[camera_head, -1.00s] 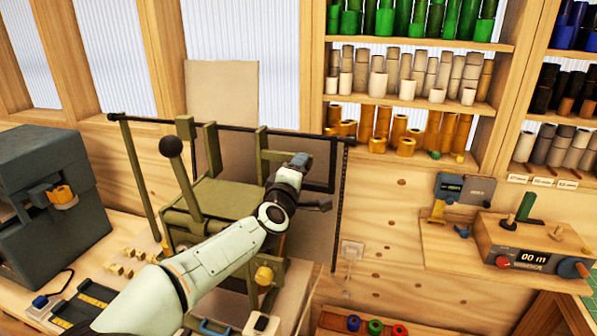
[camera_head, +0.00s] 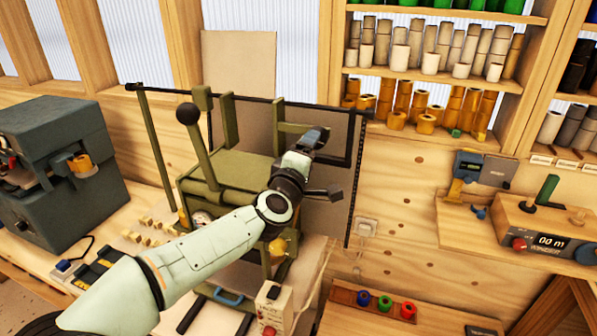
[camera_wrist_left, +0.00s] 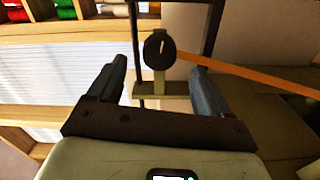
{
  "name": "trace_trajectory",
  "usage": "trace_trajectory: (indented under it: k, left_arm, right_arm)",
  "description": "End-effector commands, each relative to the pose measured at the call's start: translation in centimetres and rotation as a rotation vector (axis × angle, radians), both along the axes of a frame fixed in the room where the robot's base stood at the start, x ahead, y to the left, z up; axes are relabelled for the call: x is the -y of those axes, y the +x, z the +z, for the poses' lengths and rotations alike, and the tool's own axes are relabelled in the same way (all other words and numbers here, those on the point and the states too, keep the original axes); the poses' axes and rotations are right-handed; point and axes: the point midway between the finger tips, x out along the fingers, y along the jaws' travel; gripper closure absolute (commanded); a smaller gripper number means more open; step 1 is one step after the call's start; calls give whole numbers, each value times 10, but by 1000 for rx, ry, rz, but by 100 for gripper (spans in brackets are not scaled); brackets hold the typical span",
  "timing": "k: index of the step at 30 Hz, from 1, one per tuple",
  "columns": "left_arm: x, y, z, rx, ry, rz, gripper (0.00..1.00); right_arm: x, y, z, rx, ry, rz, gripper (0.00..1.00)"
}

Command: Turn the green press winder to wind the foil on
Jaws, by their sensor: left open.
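The olive-green press (camera_head: 232,170) stands on the bench in the head view, with a black-knobbed lever (camera_head: 188,114) leaning up at its left. My left gripper (camera_head: 322,165) is at the press's upper right side. In the left wrist view my open left gripper (camera_wrist_left: 160,72) has its fingers on either side of a dark round knob (camera_wrist_left: 159,48) on an olive bracket (camera_wrist_left: 160,90). This looks like the winder; contact cannot be told. An orange strip (camera_wrist_left: 255,76) runs right from it. The gripper and wrist hide the winder in the head view. My right gripper is out of view.
A grey machine (camera_head: 60,165) stands at left. Shelves of rolls (camera_head: 430,50) are on the wall. A length counter (camera_head: 545,240) sits on a ledge at right. A tray of coloured rings (camera_head: 375,303) is at the bottom. A thin black frame (camera_head: 354,180) stands close to my gripper.

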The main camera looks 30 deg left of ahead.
Motion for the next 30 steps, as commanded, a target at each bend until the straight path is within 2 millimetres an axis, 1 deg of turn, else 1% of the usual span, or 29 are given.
trace_trajectory:
  k: [1, 6, 9, 12, 17, 30]
  left_arm:
    - [2, -13, -1, 1, 0, 0, 21]
    - [11, -47, 0, 1, 0, 1, 21]
    - [14, -61, 0, 0, 0, 2, 21]
    - [16, -69, 0, 1, 1, 1, 21]
    - [18, -74, 0, 0, 2, 1, 21]
    - [18, -74, 0, 0, 1, 1, 21]
  right_arm:
    - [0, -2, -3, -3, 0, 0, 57]
    - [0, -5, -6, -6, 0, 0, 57]
    - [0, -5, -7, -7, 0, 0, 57]
    - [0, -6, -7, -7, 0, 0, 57]
    - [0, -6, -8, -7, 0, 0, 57]
    - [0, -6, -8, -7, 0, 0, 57]
